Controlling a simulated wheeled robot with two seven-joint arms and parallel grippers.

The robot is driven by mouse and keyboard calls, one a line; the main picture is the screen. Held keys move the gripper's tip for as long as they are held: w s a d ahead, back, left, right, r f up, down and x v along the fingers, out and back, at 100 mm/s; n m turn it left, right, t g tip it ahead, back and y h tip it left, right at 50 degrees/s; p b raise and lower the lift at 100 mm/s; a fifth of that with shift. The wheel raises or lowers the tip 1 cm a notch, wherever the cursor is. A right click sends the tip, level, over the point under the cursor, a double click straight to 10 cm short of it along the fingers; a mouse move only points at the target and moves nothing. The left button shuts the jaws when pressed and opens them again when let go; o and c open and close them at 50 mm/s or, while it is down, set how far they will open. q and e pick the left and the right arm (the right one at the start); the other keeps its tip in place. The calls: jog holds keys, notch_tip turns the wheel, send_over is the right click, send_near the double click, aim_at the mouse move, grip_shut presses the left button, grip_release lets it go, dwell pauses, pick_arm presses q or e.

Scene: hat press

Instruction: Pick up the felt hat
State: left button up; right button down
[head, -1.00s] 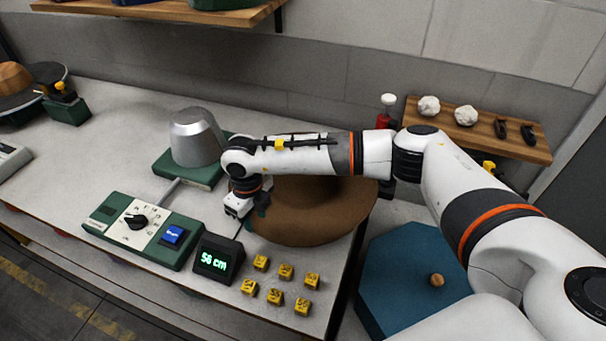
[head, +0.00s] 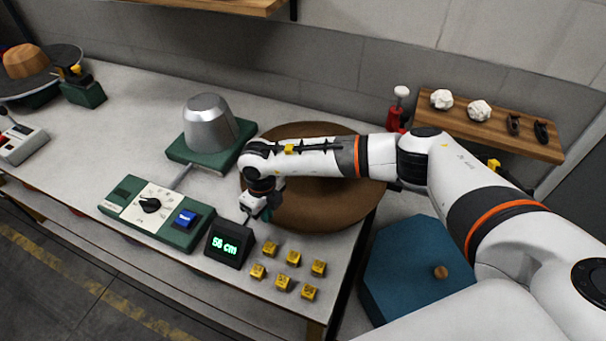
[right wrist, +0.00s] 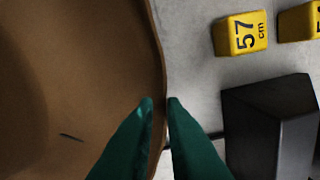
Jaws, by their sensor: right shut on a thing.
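The felt hat (head: 325,208) is brown with a wide brim. It is at the right end of the bench in the head view, partly covered by my right arm. My right gripper (head: 267,212) is at the brim's near-left edge. In the right wrist view, the green fingertips (right wrist: 160,103) stand on either side of the brim edge of the hat (right wrist: 110,70), shut on it. The crown is mostly hidden by my arm in the head view. My left gripper is not in view.
A display (head: 229,245) reading 56 cm and several yellow size blocks (head: 291,259) are close in front of the hat. A metal hat form (head: 208,124) on a green base stands to its left. A blue octagonal box (head: 415,270) is at right.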

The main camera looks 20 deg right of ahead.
jog(key=shift+r, duration=0.15)
notch_tip(320, 180, up, 18)
jog(key=b, duration=0.4)
jog(key=shift+f, duration=0.2)
dwell(0.8)
